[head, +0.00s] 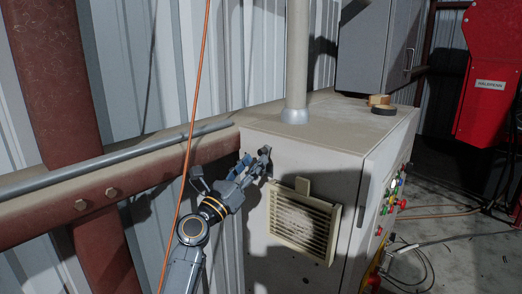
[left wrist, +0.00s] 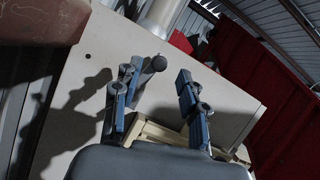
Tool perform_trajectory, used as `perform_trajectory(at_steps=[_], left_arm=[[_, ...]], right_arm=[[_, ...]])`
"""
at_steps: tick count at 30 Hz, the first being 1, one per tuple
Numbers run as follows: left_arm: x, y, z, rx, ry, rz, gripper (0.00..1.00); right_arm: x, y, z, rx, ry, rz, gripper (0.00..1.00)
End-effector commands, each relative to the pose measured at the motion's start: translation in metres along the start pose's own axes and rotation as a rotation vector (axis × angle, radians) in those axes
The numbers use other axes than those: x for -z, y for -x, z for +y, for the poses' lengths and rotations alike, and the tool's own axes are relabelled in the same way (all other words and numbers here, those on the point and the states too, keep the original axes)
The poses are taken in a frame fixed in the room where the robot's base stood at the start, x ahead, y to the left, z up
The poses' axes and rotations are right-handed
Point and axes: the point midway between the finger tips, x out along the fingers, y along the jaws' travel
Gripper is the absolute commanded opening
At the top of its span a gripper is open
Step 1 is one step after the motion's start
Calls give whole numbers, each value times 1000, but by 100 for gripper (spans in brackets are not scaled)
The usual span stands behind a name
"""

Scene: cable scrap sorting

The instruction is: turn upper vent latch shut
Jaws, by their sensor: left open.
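A beige louvred vent (head: 301,222) sits on the side of the pale cabinet. A small beige tab (head: 302,187) stands upright at its top edge, apparently the upper latch. My left gripper (head: 256,157) is open beside the vent's upper left, close to the cabinet side, with its fingers pointing up and right. Part of the vent frame (left wrist: 167,135) shows behind the gripper. My right gripper is out of view.
A rusty beam (head: 110,188) with a grey conduit runs to the cabinet from the left. A pipe (head: 297,60) rises from the cabinet top (head: 340,125), where a dark tape roll (head: 384,109) lies. Buttons line the front.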

Motion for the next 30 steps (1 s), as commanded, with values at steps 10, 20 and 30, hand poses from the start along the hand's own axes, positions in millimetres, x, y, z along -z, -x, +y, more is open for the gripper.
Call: perform_trajectory(at_steps=[10,20,30], left_arm=[[0,-44,1,-2,0,-1,42],[0,-48,1,-2,-1,0,42],[1,-48,1,-2,-1,0,0]], right_arm=[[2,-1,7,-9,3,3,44],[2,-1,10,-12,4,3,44],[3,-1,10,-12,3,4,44]])
